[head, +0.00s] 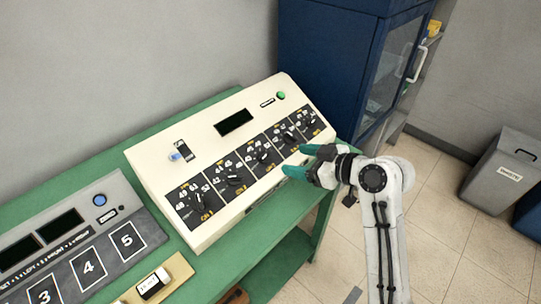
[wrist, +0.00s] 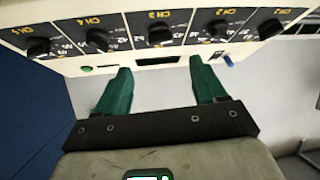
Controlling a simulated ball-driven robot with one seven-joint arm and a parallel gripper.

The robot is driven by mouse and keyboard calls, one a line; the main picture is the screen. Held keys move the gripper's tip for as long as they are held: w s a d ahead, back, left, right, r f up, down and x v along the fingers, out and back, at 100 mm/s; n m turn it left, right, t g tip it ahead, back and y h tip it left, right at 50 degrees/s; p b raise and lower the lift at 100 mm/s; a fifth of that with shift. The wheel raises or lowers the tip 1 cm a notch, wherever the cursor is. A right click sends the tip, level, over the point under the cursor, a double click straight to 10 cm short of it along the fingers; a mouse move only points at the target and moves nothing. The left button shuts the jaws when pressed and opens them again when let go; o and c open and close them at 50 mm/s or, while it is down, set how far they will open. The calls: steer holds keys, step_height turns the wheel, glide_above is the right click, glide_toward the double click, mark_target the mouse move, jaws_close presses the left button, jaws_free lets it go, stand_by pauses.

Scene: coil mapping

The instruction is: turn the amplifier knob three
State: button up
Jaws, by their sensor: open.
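The amplifier (head: 190,130) is a cream sloped box with a row of five black dial panels, each with a black knob. The middle knob, channel three (head: 262,157), shows in the head view. In the wrist view the CH 3 knob (wrist: 160,36) is at the top middle, between the other knobs. My gripper (head: 300,161) has teal fingers and is open and empty, at the right front of the amplifier. In the wrist view my gripper (wrist: 159,66) has its fingers spread below the CH 3 knob in the picture, touching no knob.
The amplifier stands on a green table (head: 140,135). A grey device (head: 130,207) with numbered squares is to its left, with a small labelled block (head: 153,284) in front. A dark blue cabinet (head: 330,60) stands behind right. A grey bin (head: 500,170) is at far right.

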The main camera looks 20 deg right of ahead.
mark_target(267, 155)
steer(key=p+x, duration=0.1)
steer(key=x, duration=0.9)
steer(key=shift+s+a+f, duration=0.1)
steer(key=c, duration=1.1)
